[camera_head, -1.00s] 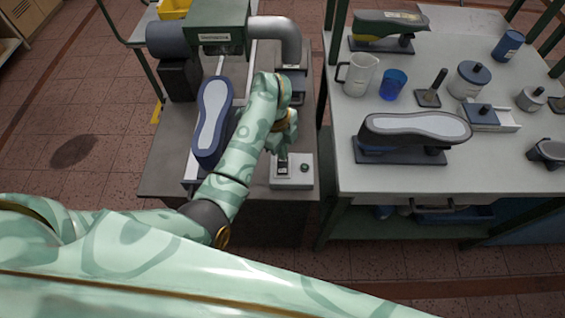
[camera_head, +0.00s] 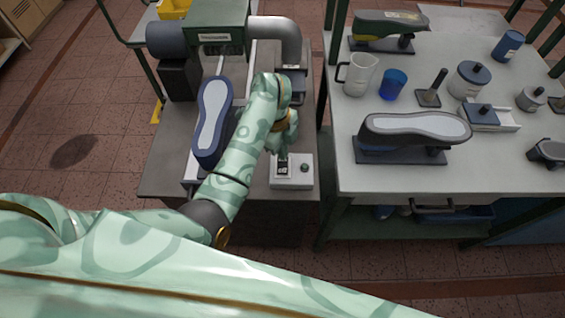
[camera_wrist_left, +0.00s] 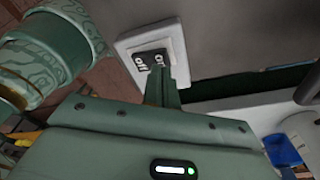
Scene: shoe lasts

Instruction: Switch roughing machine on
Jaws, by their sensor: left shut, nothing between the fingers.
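The roughing machine (camera_head: 222,38) is green with a grey pipe and stands at the back of the dark bench. Its light grey switch box (camera_head: 291,180) sits at the bench's front right, with a dark switch and a round knob on top. In the left wrist view the black rocker switch (camera_wrist_left: 149,60) has white markings on a pale plate. My left gripper (camera_head: 282,155) is shut and empty, its fingertips (camera_wrist_left: 167,72) at the rocker's edge. Whether they touch it I cannot tell. The fingers hide part of the switch. My right gripper is not in view.
A blue shoe last with a grey sole (camera_head: 212,118) lies on the bench left of my forearm. The right table (camera_head: 350,180) holds another shoe (camera_head: 415,128), a white jug (camera_head: 358,75), a blue cup (camera_head: 393,84) and several containers. A narrow gap separates the two tables.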

